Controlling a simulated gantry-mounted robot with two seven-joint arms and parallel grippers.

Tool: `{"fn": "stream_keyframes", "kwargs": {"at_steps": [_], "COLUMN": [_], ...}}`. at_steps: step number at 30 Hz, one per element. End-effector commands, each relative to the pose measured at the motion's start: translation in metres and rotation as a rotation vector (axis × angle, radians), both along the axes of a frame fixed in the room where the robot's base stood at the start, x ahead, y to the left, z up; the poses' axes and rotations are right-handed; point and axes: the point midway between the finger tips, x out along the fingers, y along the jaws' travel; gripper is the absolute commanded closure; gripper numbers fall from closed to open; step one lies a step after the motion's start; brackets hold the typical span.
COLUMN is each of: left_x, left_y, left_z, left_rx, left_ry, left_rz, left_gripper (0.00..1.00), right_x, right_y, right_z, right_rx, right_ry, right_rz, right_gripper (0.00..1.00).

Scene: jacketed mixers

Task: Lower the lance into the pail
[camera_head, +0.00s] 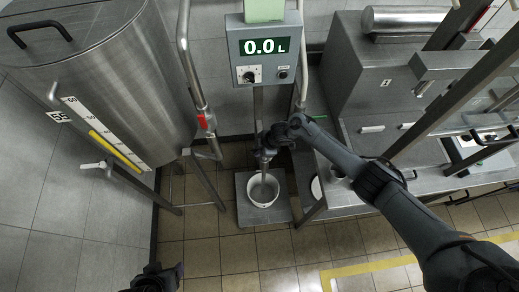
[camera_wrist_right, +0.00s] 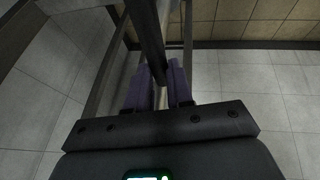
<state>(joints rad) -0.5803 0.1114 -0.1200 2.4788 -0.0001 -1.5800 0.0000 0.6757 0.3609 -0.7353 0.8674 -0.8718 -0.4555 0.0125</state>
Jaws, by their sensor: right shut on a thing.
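The white pail (camera_head: 263,190) stands upright on a low steel platform below the meter. My left gripper (camera_head: 155,278) is at the bottom edge of the head view, dark and partly cut off.
The meter (camera_head: 265,55) reads 0.0 L. A large steel vessel (camera_head: 95,90) with a yellow level gauge (camera_head: 117,150) stands at left, with a pipe beside it. Steel benches (camera_head: 375,130) fill the right. Tiled floor is open in front of the platform (camera_head: 280,216).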

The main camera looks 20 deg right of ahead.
Motion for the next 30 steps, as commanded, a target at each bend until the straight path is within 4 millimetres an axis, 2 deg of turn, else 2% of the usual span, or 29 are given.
{"fn": "stream_keyframes", "kwargs": {"at_steps": [1, 8, 9, 13, 14, 23, 30], "left_x": [0.000, 0.000, 0.000, 0.000, 0.000, 0.000, 0.000], "left_y": [0.000, 0.001, 0.002, 0.003, 0.003, 0.003, 0.002], "left_z": [-0.001, -0.001, -0.001, -0.001, -0.001, 0.000, 0.008], "left_rx": [0.000, 0.005, 0.007, 0.011, 0.012, 0.013, 0.008], "left_ry": [0.000, -0.002, -0.002, -0.003, -0.002, -0.002, -0.002], "left_rz": [0.000, -0.004, -0.005, -0.008, -0.009, -0.009, -0.005], "left_gripper": [0.34, 0.34, 0.34, 0.34, 0.34, 0.34, 0.34], "right_x": [-0.003, -0.004, -0.004, -0.003, -0.003, -0.002, -0.007], "right_y": [-0.003, -0.004, -0.004, -0.004, -0.004, -0.003, -0.010], "right_z": [-0.006, -0.008, -0.008, -0.007, -0.007, -0.003, 0.016], "right_rx": [-0.007, -0.010, -0.011, -0.009, -0.008, -0.006, -0.007], "right_ry": [0.006, 0.009, 0.010, 0.008, 0.008, 0.005, 0.004], "right_rz": [-0.006, -0.007, -0.008, -0.007, -0.006, -0.004, -0.004], "right_gripper": [1.00, 1.00, 0.76, 0.56, 0.54, 0.54, 0.54]}}
